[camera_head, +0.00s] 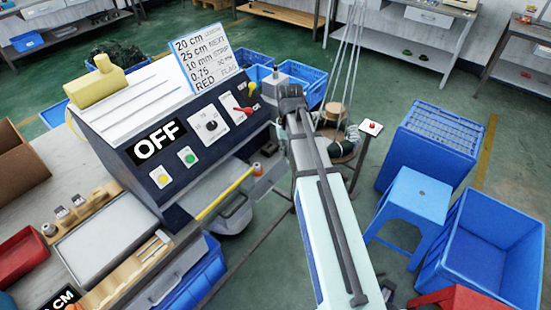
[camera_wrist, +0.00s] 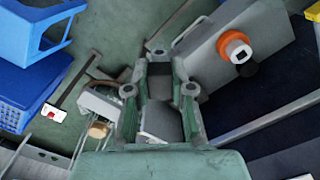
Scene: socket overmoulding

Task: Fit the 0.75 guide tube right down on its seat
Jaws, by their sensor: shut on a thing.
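I cannot tell which spot is the seat.
The machine (camera_head: 190,130) shows OFF and bears a settings card (camera_head: 206,57) listing 0.75. A yellow bar (camera_head: 224,194) crosses its lower front. A wooden rack (camera_head: 100,215) with small parts is at left. Blue crates (camera_head: 490,245) and a blue stool (camera_head: 418,198) stand at right.

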